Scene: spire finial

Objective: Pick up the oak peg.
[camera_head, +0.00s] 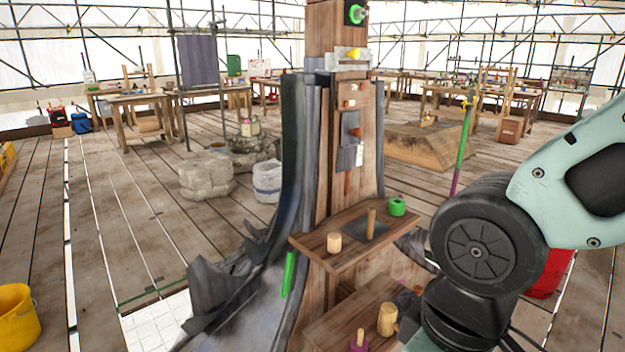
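Several light wooden pieces could be the oak peg, and I cannot tell for sure which one is. A slim wooden peg (371,223) stands upright on a dark grey patch of the upper wooden shelf (318,254). A short, pale wooden cylinder (334,243) stands on the same shelf, to its left. A thicker wooden cylinder (387,318) stands on the lower shelf (328,326), close to my arm. A thin wooden stick in a purple base (359,344) is cut off at the bottom edge. My arm fills the right side; my gripper is not visible.
A green ring-like piece (397,206) sits at the upper shelf's right end. The tall wooden spire (335,30) rises behind, with dark sheeting (293,140) on its left. A yellow bucket (17,318) stands lower left. The plank floor at left is mostly open.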

